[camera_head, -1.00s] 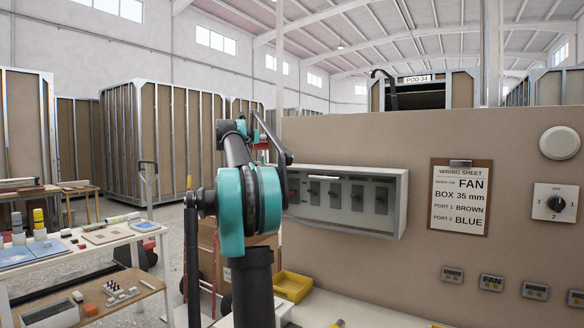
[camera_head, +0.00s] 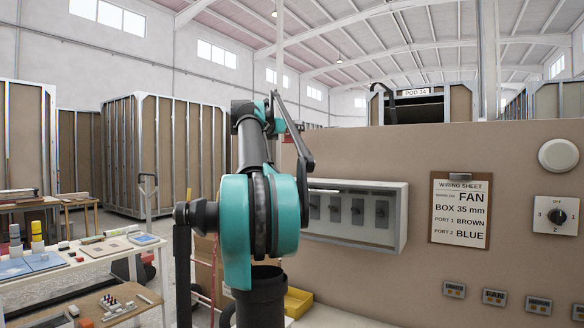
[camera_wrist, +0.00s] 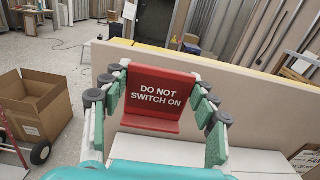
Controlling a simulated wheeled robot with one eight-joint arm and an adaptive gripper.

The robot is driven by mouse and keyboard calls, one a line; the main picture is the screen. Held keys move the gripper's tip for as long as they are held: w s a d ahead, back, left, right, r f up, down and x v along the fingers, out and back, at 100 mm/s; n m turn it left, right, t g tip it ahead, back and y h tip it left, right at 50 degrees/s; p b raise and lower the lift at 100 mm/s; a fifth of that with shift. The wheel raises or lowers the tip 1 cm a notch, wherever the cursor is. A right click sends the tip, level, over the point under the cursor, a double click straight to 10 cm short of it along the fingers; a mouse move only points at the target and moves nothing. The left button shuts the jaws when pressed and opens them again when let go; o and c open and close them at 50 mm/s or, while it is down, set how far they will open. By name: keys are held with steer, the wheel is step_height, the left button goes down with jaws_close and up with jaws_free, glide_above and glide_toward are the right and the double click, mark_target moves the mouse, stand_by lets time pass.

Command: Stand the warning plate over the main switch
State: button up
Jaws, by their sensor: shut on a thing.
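The warning plate (camera_wrist: 158,92) is red, with white words "DO NOT SWITCH ON" and a bent-out lower lip. In the wrist view it is between the fingers of my gripper (camera_wrist: 157,84), which is shut on it at both side edges. The plate is upright there, clear of the switch box. In the head view my arm hides the gripper and plate. The grey switch box (camera_head: 398,218) is on the beige panel, with several dark switches (camera_head: 335,210) behind its front. My arm covers its left end. I cannot tell which switch is the main one.
The panel (camera_head: 400,150) carries a wiring sheet (camera_head: 460,208) and a rotary switch (camera_head: 556,215) to the right. A yellow bin (camera_head: 298,302) is below the box.

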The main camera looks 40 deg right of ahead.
step_height(320, 180, down, 13)
steer(key=shift+f, duration=0.1)
stand_by(0.4)
steer(key=o, duration=1.2)
steer(key=shift+o, duration=0.2)
steer(key=shift+a, duration=0.25)
steer(key=v, duration=1.1)
steer(key=shift+s+a, duration=0.2)
